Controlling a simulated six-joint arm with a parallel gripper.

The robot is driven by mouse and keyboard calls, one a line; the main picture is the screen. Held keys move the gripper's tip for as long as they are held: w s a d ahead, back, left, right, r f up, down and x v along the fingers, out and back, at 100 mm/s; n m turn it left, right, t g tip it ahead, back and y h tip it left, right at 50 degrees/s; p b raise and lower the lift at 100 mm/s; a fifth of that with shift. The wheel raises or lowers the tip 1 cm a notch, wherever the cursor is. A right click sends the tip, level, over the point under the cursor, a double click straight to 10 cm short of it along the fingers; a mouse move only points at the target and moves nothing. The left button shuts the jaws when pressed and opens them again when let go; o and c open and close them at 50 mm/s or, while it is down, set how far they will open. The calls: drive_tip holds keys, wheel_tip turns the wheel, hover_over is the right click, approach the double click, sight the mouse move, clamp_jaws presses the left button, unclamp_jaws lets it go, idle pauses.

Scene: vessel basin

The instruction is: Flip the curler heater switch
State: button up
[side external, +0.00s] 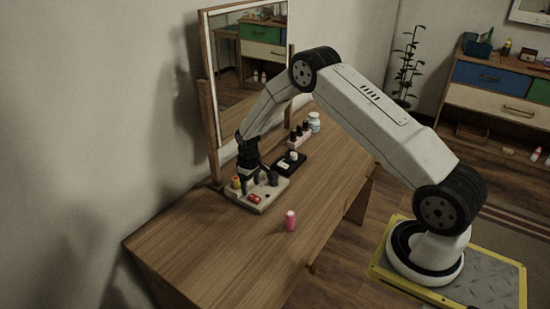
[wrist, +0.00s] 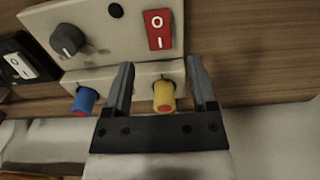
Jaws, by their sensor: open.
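The heater unit (side external: 263,202) is a cream box on the wooden dressing table, below the mirror. In the wrist view its panel (wrist: 108,38) shows a red rocker switch (wrist: 158,29) marked I and O, a dark knob (wrist: 68,39), and a blue peg (wrist: 85,101) and a yellow peg (wrist: 164,96) along one edge. The red switch also shows in the side view (side external: 255,199). My gripper (wrist: 160,75) is open, with the yellow peg between its fingers in view. The red switch lies just beyond the fingertips. Contact with the peg cannot be told.
A black box (side external: 290,163) with a white switch stands behind the heater unit. A pink bottle (side external: 290,220) stands to its front right. A bottle rack (side external: 299,136) and a pale jar (side external: 314,122) are farther back. The mirror (side external: 245,70) rises close behind.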

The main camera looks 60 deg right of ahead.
sight(252, 196)
drive_tip(key=shift+f, duration=1.9)
clamp_jaws()
